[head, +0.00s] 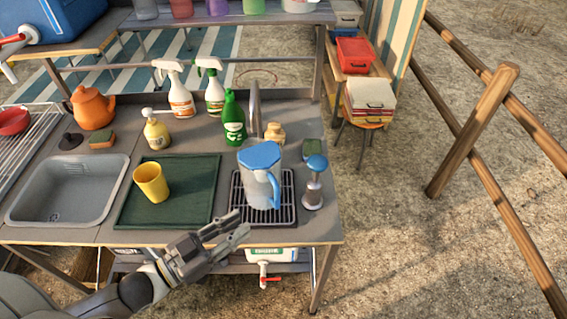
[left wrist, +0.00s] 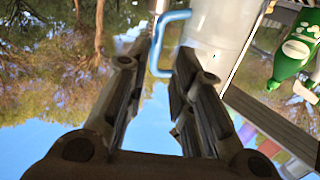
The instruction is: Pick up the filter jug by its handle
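The filter jug (head: 256,188) is clear with a blue lid (head: 259,154) and stands upright on a dark drain grid (head: 235,213). Its blue handle (head: 275,190) is on the jug's front right side. My left gripper (head: 241,225) is open and empty in front of the counter edge, just before the jug. In the left wrist view, the handle (left wrist: 159,45) shows beyond and between the tips of the open fingers (left wrist: 160,68), beside the pale jug body (left wrist: 218,35). I see no contact with the handle. My right gripper is not in view.
A soap dispenser (head: 314,185) stands close to the jug's right. A green bottle (head: 234,120) and a tap (head: 254,105) stand behind it. A yellow cup (head: 151,182) stands on the green mat (head: 196,205) to the left, beside the sink (head: 62,192).

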